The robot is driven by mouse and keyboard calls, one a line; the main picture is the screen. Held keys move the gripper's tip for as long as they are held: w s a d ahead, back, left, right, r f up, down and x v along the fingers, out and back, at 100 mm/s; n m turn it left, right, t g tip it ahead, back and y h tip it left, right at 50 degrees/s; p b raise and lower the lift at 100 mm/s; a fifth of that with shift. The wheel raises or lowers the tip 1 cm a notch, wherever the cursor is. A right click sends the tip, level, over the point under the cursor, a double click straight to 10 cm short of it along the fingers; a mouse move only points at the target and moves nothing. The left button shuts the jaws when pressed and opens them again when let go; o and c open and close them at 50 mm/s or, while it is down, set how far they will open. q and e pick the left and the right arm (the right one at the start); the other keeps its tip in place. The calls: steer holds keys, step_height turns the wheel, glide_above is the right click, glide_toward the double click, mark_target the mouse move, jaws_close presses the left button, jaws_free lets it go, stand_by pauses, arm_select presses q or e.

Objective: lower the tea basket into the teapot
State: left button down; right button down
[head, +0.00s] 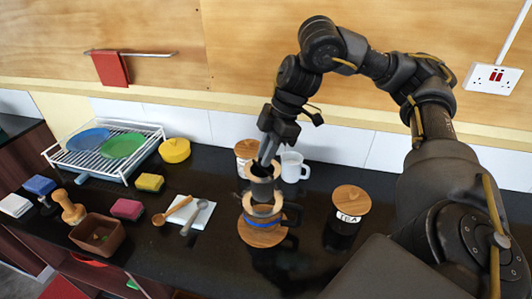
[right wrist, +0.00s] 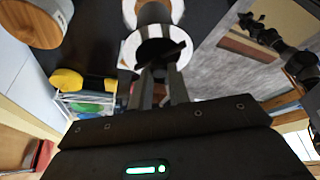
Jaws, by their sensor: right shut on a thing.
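My right gripper (head: 266,160) is shut on the tea basket, a dark cylinder (head: 262,190) with a pale wooden rim. It is upright over the teapot (head: 263,217), which has a wooden collar, a blue band and a dark handle on the right. The basket's lower end overlaps the teapot's mouth in the head view; I cannot tell whether it is inside. The teapot stands on a round wooden trivet (head: 258,238). In the right wrist view the gripper (right wrist: 162,72) meets the rim of the basket (right wrist: 133,47), with another pale ring beyond. My left gripper is not in view.
A white mug (head: 294,168) and a wooden-lidded canister (head: 245,150) stand close behind. A tea jar (head: 348,208) stands to the right. Spoons on a white cloth (head: 190,213), sponges and a dish rack (head: 105,150) are to the left. The front counter is clear.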

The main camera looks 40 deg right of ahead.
mark_target(266, 171)
stand_by(0.5)
steer(key=shift+p, duration=0.35)
steer(key=shift+f, duration=0.35)
stand_by(0.3)
steer(key=shift+f, duration=0.2)
stand_by(0.3)
steer(key=shift+f+b, duration=1.5)
steer(key=shift+f, duration=0.8)
